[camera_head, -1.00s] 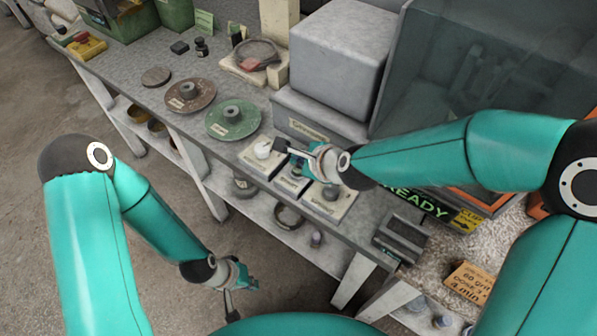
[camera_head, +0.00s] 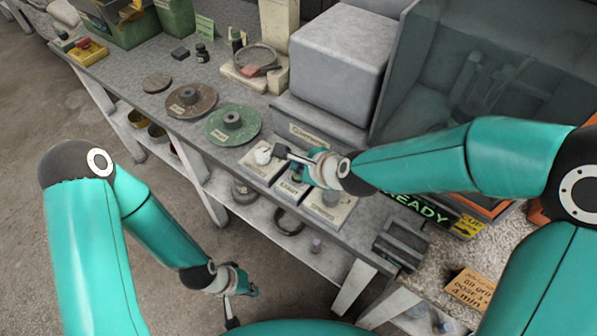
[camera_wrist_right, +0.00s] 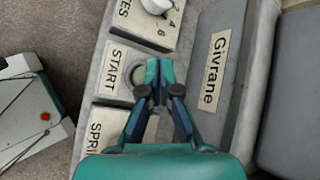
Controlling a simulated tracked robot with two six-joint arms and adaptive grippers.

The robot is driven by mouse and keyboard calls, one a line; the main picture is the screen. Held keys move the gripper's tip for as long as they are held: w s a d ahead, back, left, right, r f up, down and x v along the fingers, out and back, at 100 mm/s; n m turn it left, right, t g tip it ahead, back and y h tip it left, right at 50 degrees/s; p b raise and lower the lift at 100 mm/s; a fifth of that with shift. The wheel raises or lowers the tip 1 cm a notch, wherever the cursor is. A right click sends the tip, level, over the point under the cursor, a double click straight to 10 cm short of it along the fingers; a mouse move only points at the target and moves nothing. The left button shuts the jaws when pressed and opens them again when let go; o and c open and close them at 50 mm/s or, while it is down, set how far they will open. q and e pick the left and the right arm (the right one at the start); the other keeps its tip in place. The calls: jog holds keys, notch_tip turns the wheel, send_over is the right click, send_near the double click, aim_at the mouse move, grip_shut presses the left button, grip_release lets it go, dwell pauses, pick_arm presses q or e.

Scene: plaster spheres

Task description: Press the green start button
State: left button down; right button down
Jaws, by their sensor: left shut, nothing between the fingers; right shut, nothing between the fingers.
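The start box (camera_wrist_right: 116,72), a pale block labelled START, sits in the middle of a row of three control boxes on the bench. A round grey ring (camera_wrist_right: 134,72) shows on it in the right wrist view, partly covered by my gripper; no clear green button face shows there. My right gripper (camera_wrist_right: 158,68) is shut and empty, its tips over the inner side of the start box. In the head view my right gripper (camera_head: 281,152) hangs over the row. I cannot tell whether it touches anything. My left gripper (camera_head: 232,322) is shut and empty, low in front of the bench.
A white-knobbed box (camera_head: 262,157) and a box labelled SPRI (camera_wrist_right: 101,128) flank the start box. The Givrane machine (camera_head: 308,122) stands close behind. A lit READY sign (camera_head: 420,209) is to the right. Green and brown discs (camera_head: 232,124) lie to the left.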

dwell(0.4)
jog(key=shift+f+b, duration=0.35)
jog(key=shift+b, duration=0.15)
